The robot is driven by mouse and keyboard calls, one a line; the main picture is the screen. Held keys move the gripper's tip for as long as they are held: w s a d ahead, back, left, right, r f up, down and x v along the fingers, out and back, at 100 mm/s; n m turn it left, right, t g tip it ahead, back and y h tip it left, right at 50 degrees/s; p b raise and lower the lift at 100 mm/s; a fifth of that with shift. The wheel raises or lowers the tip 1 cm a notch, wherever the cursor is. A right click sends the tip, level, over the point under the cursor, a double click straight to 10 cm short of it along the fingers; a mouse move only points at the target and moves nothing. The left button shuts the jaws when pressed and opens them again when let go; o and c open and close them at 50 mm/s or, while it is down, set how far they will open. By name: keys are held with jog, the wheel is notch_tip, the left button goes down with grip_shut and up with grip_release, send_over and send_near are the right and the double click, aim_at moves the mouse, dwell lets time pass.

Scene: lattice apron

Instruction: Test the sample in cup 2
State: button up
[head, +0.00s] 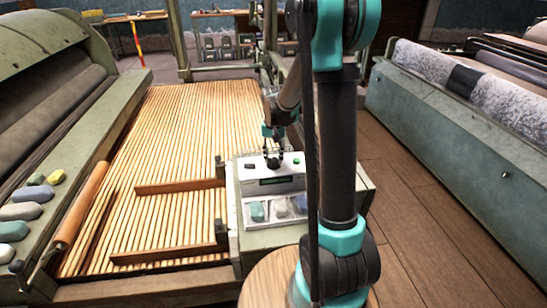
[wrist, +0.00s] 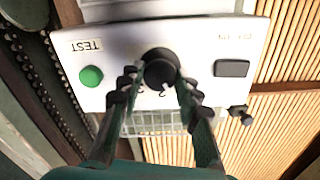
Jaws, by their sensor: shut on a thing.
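A white tester panel (head: 272,184) stands on the green cabinet at the right of the slatted bed. In the wrist view the panel (wrist: 120,42) carries a green button (wrist: 92,76) marked TEST, a black switch (wrist: 231,68) and a round black knob (wrist: 158,58). My gripper (wrist: 158,82) is shut on the knob, one finger on each side. Digits show beside the knob, partly covered; its setting is unclear. In the head view my gripper (head: 273,158) is over the panel's top. Below it, samples sit in a row: teal (head: 257,211), grey (head: 280,208) and bluish (head: 299,204). No cup numbers are readable.
The slatted bed (head: 190,140) with wooden bars (head: 180,186) lies to the left. Several stones (head: 22,211) rest on the left machine's ledge. A green machine (head: 450,125) stands at the right, with open plank floor (head: 420,220) between.

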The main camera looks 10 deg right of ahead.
aim_at(274, 159)
jog(key=m, duration=0.5)
jog(key=shift+m, duration=0.4)
dwell(0.3)
jog(key=o, duration=1.2)
jog(key=shift+c, duration=0.2)
notch_tip(274, 159, up, 12)
